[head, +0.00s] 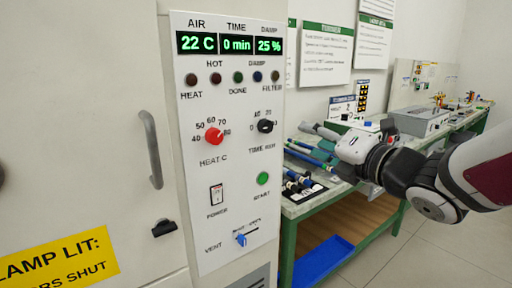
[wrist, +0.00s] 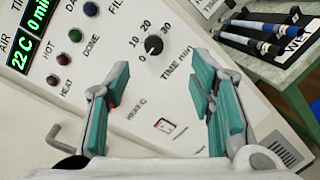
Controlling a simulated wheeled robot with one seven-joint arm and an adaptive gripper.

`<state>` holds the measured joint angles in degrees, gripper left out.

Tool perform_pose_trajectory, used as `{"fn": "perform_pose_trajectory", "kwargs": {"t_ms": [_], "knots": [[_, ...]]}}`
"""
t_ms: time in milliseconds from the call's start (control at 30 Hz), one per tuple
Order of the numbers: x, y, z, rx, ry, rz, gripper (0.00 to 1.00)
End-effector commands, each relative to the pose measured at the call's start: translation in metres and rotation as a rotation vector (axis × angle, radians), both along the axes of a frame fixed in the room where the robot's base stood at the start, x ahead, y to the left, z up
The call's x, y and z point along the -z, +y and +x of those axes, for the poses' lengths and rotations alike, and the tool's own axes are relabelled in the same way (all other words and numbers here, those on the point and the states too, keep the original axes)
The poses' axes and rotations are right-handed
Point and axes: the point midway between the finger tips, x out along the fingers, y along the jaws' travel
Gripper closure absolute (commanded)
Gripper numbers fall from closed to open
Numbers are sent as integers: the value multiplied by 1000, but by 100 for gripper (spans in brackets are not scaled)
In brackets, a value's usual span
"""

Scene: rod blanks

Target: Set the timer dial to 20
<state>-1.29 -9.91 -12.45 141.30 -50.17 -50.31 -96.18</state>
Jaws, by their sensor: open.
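The timer dial (head: 265,126) is a black knob on the white control panel (head: 228,100), under the time display (head: 237,44), which reads 0 min. In the wrist view the dial (wrist: 153,45) shows a pale mark and has 10, 20 and 30 printed around it; the mark's exact setting is too small to tell. My gripper (head: 306,138) is to the right of the panel in the head view, apart from the dial. In the wrist view its teal fingers (wrist: 160,72) are spread and empty, with the dial beyond and between their tips.
A red heat knob (head: 214,136) sits left of the dial. A green-framed bench (head: 290,236) with rods stands right of the panel.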

Motion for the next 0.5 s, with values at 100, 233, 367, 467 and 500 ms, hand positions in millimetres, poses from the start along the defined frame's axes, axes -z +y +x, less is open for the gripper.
{"fn": "perform_pose_trajectory", "kwargs": {"t_ms": [100, 233, 367, 467, 500], "knots": [[11, 10, 2, -56, -57, -56, 50], [10, 15, 5, -74, -77, -75, 50], [10, 23, 18, -76, -76, -73, 50], [10, 32, 34, -75, -75, -72, 50], [10, 36, 42, -75, -74, -73, 50]]}}
